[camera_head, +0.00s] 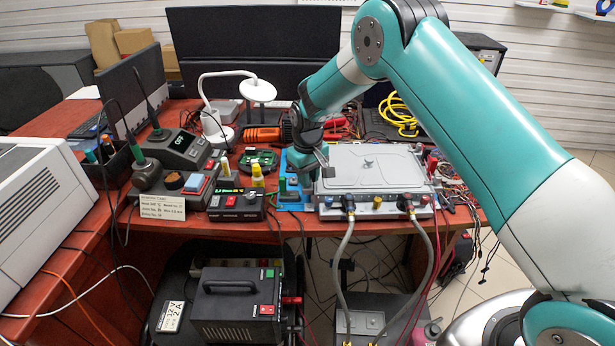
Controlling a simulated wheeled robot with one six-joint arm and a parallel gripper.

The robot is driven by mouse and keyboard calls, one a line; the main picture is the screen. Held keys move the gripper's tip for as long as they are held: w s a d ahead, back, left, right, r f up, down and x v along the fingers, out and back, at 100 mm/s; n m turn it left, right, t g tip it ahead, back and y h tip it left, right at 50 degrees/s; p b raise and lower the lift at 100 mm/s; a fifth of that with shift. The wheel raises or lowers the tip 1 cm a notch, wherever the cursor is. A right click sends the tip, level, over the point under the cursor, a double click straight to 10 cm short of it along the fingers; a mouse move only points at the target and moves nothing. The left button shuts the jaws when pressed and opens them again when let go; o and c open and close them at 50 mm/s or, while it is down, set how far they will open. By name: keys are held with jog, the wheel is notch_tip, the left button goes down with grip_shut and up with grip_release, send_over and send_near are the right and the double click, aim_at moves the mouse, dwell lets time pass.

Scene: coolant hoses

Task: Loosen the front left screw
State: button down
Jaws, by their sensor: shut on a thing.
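A flat grey metal box (372,168) lies near the front edge of the red bench, with coloured connectors along its front face. The jaws are shut on the front left screw there. The screw itself is too small and too covered by the fingers to see clearly. The other corner screws are too small to tell apart.
Two hoses (344,265) hang from the box's front to a unit below. An orange ribbed tool (262,133) lies left of my wrist. A blue tray (293,190) and a black meter (237,204) stand left of the box. Yellow cable (398,115) lies behind.

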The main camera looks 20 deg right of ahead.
jog(key=shift+r+n, duration=0.1)
jog(key=shift+n, duration=0.7)
jog(key=c, duration=1)
grip_release()
notch_tip(320, 180, up, 17)
jog(key=shift+r+b, duration=0.2)
jog(key=shift+b, duration=0.45)
